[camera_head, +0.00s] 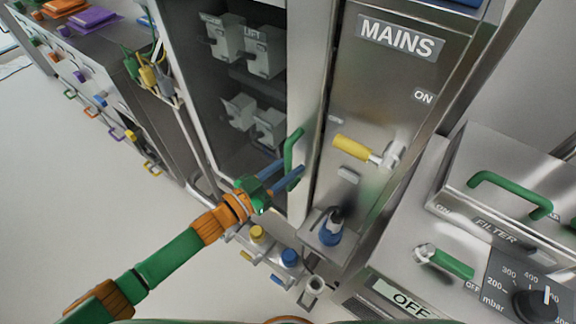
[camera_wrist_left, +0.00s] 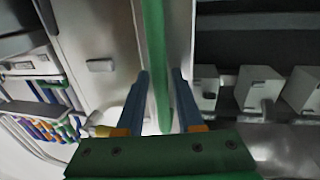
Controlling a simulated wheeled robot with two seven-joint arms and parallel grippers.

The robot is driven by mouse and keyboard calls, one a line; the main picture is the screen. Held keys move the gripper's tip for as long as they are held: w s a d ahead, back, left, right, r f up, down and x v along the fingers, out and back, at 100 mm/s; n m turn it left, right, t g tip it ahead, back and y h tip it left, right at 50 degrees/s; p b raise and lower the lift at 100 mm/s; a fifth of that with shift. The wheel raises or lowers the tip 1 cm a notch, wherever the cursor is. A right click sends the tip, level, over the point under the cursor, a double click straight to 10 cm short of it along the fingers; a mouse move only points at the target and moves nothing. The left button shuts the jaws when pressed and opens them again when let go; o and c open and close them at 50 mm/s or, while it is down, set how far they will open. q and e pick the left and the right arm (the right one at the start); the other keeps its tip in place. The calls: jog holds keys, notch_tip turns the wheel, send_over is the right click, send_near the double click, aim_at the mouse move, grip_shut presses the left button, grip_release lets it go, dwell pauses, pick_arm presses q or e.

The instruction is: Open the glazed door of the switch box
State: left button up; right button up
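The switch box's glazed door (camera_head: 217,121) has a pale frame and dark glass, with grey switch blocks behind it; it looks shut. Its upright green handle (camera_head: 290,152) is on the right side of the frame. My left gripper (camera_head: 288,174) is at the lower part of this handle. In the left wrist view the green handle (camera_wrist_left: 156,50) runs between the two blue fingers of my left gripper (camera_wrist_left: 160,82). The fingers are open, one on each side of the handle, with narrow gaps. My right gripper is not in view.
Right of the door is a steel MAINS panel (camera_head: 370,110) with a yellow lever (camera_head: 352,149). A FILTER unit (camera_head: 510,230) with green handles stands at the lower right. Blue and yellow connectors are below the door. Pale floor (camera_head: 75,190) lies free at left.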

pick_arm(q)
grip_shut()
dwell(1.2)
